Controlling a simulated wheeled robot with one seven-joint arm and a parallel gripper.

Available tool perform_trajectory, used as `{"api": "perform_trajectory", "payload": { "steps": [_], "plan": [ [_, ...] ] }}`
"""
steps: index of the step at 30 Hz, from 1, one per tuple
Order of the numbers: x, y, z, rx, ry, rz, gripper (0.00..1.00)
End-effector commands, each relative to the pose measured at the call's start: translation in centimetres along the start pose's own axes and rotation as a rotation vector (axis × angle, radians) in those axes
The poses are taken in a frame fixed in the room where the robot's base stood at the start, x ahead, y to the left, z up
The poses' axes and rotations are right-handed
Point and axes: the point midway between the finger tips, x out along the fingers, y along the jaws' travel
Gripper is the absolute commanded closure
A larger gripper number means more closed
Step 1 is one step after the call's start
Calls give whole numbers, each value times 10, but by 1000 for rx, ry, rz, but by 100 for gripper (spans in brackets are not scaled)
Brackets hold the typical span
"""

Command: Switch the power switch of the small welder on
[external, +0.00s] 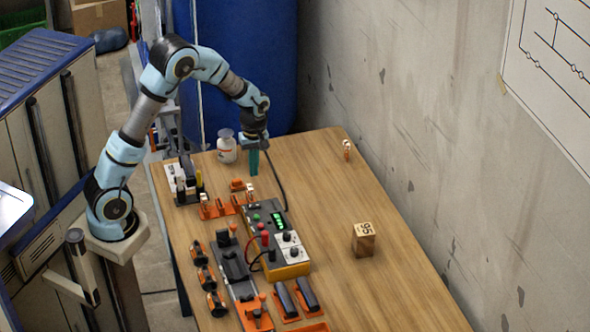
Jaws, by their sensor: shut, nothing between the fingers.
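The small welder (294,269) is a grey and yellow box on the wooden table. Its top has a lit green display, white dials and red and green buttons or sockets. A small dark part at its far end (253,207) may be the power switch; its position is too small to tell. A black cable rises from that end. My gripper (252,172) has teal fingers pointing down. It is shut and empty, above the table beyond the welder's far end, apart from it.
A white bottle (227,147) stands left of my gripper. Orange holders (226,207) and a grey clamp rail (236,270) lie left of the welder. A wooden block (364,240) stands to the right. The table's right side is mostly clear, beside a concrete wall (400,130).

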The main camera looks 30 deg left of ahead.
Motion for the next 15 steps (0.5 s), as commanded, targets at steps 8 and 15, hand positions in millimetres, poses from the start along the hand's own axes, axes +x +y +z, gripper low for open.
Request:
{"api": "perform_trajectory", "payload": {
  "steps": [8, 15],
  "plan": [
    [-24, 0, 0, 0, 1, 1, 100],
    [-26, 0, 0, 0, 1, 1, 100]
  ]
}}
